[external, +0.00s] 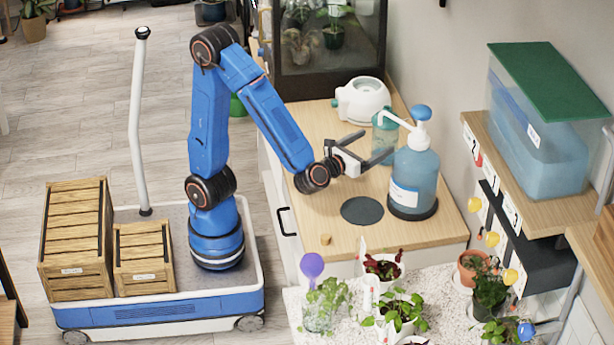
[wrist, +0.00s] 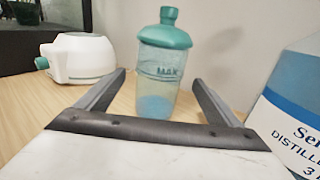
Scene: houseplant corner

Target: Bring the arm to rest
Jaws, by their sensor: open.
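My blue arm rises from the cart and reaches over the wooden cabinet top. My gripper (external: 368,148) is open, with its two grey fingers spread. In the wrist view the gripper (wrist: 160,95) has nothing between its fingers. A clear bottle with a teal cap (wrist: 162,65) stands beyond the fingertips, with a little blue liquid at its bottom. In the external view this bottle (external: 384,133) is behind the fingers and partly hidden. The large blue pump bottle (external: 414,175) stands just right of the gripper, on a dark round base.
A white rounded device (external: 362,100) stands at the back of the cabinet top. A dark round mat (external: 362,210) lies bare in front of the gripper. A glass cabinet (external: 330,40) stands behind. Potted plants (external: 400,312) crowd the speckled surface in front. Wooden crates (external: 75,240) sit on my cart.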

